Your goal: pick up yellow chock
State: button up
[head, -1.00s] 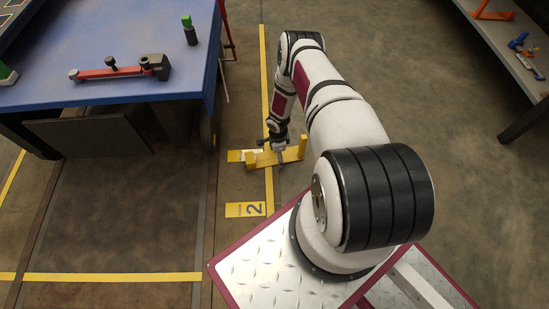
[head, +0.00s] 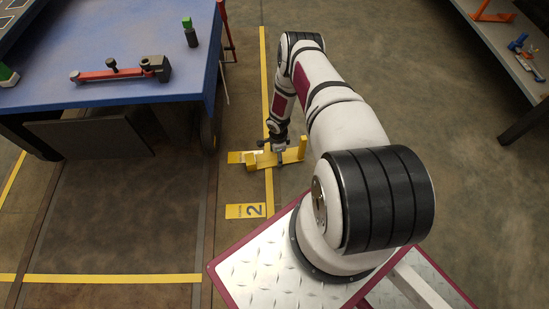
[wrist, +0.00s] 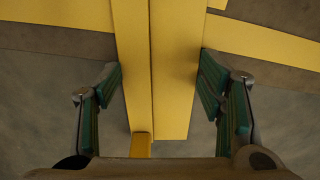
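The yellow chock (head: 293,156) lies on the floor across a yellow floor line, with a raised block at each end. My gripper (head: 276,155) is low over its middle, pointing down. In the wrist view the chock's long yellow bar (wrist: 178,85) runs between the two dark green finger pads of my gripper (wrist: 161,72). One pad is on each side, with the fingertips close to the bar's edges. The fingers are apart; I see no clear contact. The far end of the chock is cut off in the wrist view.
A yellow plate marked 2 (head: 245,211) lies on the floor near the chock. A blue table (head: 110,35) with a red-handled tool (head: 115,73) stands to the left. A grey bench (head: 515,50) is at the upper right.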

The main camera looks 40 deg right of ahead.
jog(key=o, duration=0.9)
jog(key=shift+f, duration=0.25)
jog(key=shift+c, duration=0.2)
jog(key=shift+o, duration=0.3)
jog(key=shift+r, duration=0.1)
